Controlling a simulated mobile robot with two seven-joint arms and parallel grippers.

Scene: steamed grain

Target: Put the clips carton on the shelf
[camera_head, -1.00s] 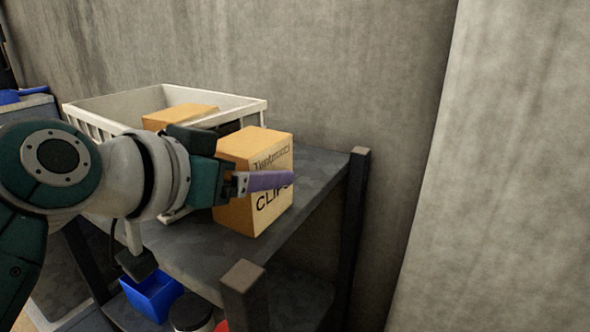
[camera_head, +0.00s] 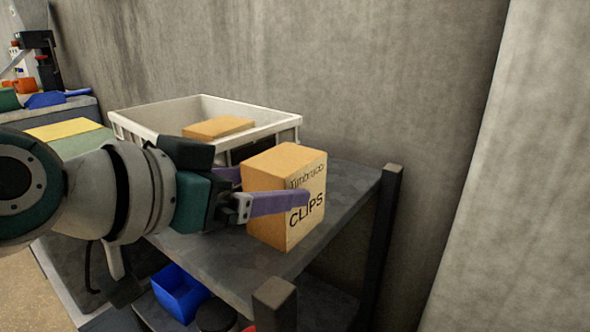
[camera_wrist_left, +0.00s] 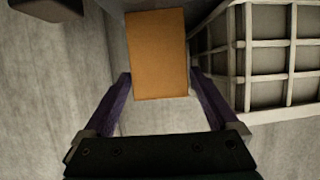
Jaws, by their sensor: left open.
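The clips carton (camera_head: 285,195) is an orange-brown box with "CLIPS" in dark print. It stands upright on the grey top of the shelf (camera_head: 335,200), right of the white crate. My left gripper (camera_head: 270,190) is open, with its purple fingers on either side of the carton's near end. In the left wrist view the carton (camera_wrist_left: 158,55) lies ahead between the fingertips of my left gripper (camera_wrist_left: 160,85), with gaps visible on both sides. My right gripper is in neither view.
A white crate (camera_head: 125,122) holding another brown box (camera_head: 218,127) stands behind the carton. A dark corner post (camera_head: 385,215) rises at the right, near a concrete wall. A blue bin (camera_head: 180,292) sits on the lower level. Bare shelf top lies right of the carton.

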